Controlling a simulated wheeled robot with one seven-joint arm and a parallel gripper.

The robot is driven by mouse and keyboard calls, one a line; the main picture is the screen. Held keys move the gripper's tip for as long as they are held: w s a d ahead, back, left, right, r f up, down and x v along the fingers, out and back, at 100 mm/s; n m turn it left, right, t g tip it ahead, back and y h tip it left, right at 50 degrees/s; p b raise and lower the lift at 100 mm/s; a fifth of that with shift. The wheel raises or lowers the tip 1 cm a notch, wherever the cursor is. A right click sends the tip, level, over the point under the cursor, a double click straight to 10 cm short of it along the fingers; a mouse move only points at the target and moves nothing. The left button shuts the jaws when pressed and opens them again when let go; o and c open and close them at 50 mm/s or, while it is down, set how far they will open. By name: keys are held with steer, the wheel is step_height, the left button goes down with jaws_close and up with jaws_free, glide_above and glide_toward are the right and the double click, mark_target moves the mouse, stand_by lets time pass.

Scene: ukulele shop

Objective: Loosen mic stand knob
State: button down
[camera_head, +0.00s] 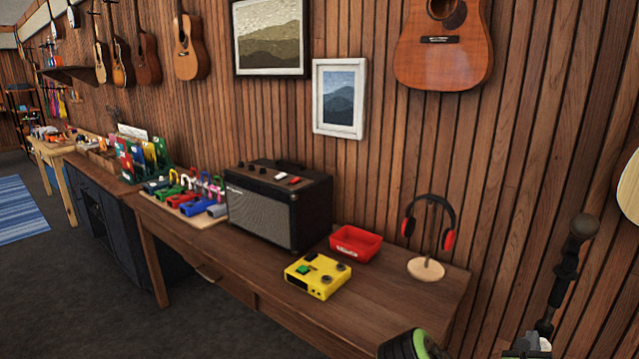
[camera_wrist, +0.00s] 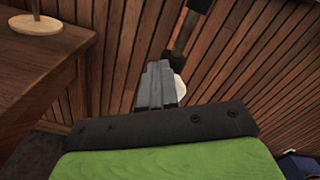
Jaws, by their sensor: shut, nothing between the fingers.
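The black mic stand stands at the right edge of the head view, its dark microphone (camera_head: 582,228) on top and its shaft (camera_head: 562,285) below. In the wrist view the stand's dark shaft (camera_wrist: 186,32) rises just beyond my gripper (camera_wrist: 160,66). My gripper's grey fingers are closed together, with nothing held. A small white rounded part (camera_wrist: 179,86) shows just behind and right of the fingers, mostly hidden; it may be the knob. I cannot tell whether the fingers touch it. The lower stand is cut off in the head view.
A wooden table (camera_head: 390,300) left of the stand holds headphones on a stand (camera_head: 428,268), a red tray (camera_head: 356,234), a yellow pedal (camera_head: 318,288) and a black amplifier (camera_head: 275,190). The slatted wall (camera_head: 520,150) is close behind the mic stand.

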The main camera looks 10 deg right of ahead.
steer(key=b+v, duration=0.4)
steer(key=b, duration=0.1)
steer(key=b+v, duration=0.2)
steer(key=shift+w+r, duration=0.1)
steer(key=shift+r, duration=0.15)
steer(key=shift+r, duration=0.1)
